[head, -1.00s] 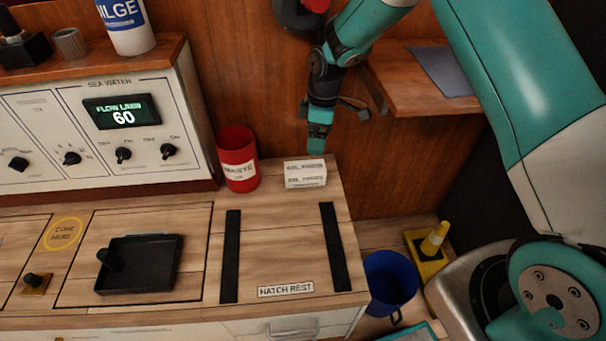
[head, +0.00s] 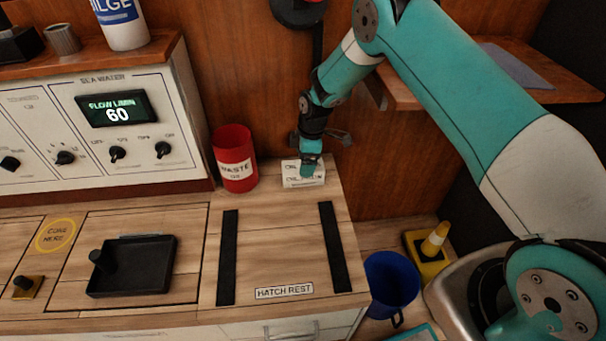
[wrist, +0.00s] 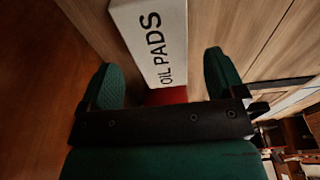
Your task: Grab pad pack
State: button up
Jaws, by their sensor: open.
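The pad pack (head: 303,180) is a small white box at the back of the wooden counter, right of the red waste bin. In the wrist view the pad pack (wrist: 152,40) reads "OIL PADS" and lies between the two green fingers, with gaps on both sides. My gripper (head: 310,168) is open at the pack, and its fingers cover part of the pack's top in the head view. In the wrist view my gripper (wrist: 160,80) shows its fingers wide apart and not touching the pack.
A red waste bin (head: 235,160) stands close on the left. A wooden wall rises just behind. Two black strips (head: 228,258) and a "HATCH REST" label (head: 284,291) lie on clear counter in front. A black tray (head: 132,266) sits left; a blue bucket (head: 391,282) is below right.

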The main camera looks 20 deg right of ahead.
aim_at(292, 178)
jog(key=f, duration=0.3)
jog(key=f+b, duration=0.1)
jog(key=f, duration=0.1)
jog(key=shift+a, duration=0.4)
jog(key=c, duration=1.1)
jog(key=shift+w+r, duration=0.1)
